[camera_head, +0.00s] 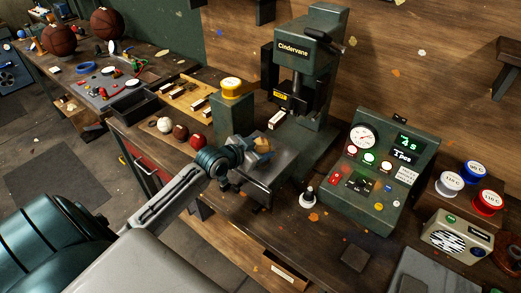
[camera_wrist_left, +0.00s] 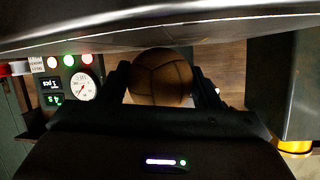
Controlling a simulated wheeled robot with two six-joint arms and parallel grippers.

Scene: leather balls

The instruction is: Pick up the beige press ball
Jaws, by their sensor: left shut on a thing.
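The beige press ball (camera_head: 264,145) is a tan ball with panel seams, partly hidden by my gripper in the head view. In the left wrist view the ball (camera_wrist_left: 160,77) sits between my two fingers and looks brown in the dim light. My left gripper (camera_head: 258,153) is shut on it, in front of the green press (camera_head: 311,40). The gripper (camera_wrist_left: 162,88) shows dark fingers on both sides of the ball. I cannot tell whether the ball touches the metal surface below. My right gripper is not in view.
White, brown and red balls (camera_head: 181,132) sit in a row left of the gripper. A green control box (camera_head: 380,170) with a gauge stands to the right. Spools (camera_head: 450,184) and a speaker box (camera_head: 457,236) are farther right. The press frame stands close behind.

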